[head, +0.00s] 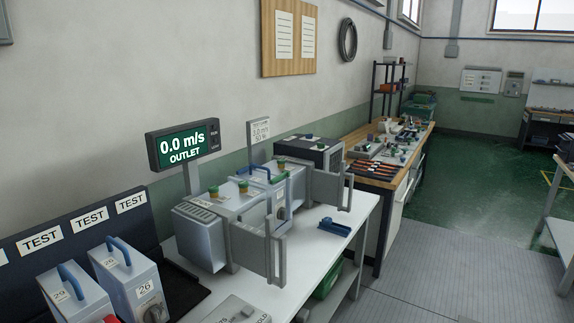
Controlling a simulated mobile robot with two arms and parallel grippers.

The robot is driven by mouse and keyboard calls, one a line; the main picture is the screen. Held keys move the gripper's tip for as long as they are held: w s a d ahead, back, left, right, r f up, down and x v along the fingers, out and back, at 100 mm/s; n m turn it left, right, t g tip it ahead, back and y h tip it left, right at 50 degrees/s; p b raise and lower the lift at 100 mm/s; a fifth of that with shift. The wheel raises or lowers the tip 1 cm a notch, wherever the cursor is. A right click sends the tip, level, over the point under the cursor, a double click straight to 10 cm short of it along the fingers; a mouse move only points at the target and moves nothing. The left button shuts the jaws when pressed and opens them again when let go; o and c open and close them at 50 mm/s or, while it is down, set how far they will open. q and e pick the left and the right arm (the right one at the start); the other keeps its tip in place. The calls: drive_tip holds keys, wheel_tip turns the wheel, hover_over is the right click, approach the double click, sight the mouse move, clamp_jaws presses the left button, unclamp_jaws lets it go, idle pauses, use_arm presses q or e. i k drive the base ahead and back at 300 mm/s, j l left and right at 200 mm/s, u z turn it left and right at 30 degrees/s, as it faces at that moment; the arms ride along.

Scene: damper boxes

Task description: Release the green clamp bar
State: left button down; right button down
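A grey test rig stands on the white bench, with a rounded duct box (203,236) at its near end. Small green-topped knobs (214,192) sit along its top, and another green knob (281,164) is farther back. A box with a blue handle (262,170) sits in the middle of the rig. Grey panels with upright handles, one near (251,249) and one far (327,188), stick out on the right side. Neither of my grippers is in view.
A display (184,144) reads 0.0 m/s OUTLET. Boxes numbered 29 (77,296) and 26 (129,281) stand at lower left before TEST labels. A blue part (335,227) lies on the white bench (322,245). The grey floor (440,280) at right is clear.

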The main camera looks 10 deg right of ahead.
sight(274, 181)
drive_tip(key=i+l, duration=0.45)
drive_tip(key=i+l+u, duration=0.1)
drive_tip(key=i+l, duration=0.35)
drive_tip(key=l, duration=0.2)
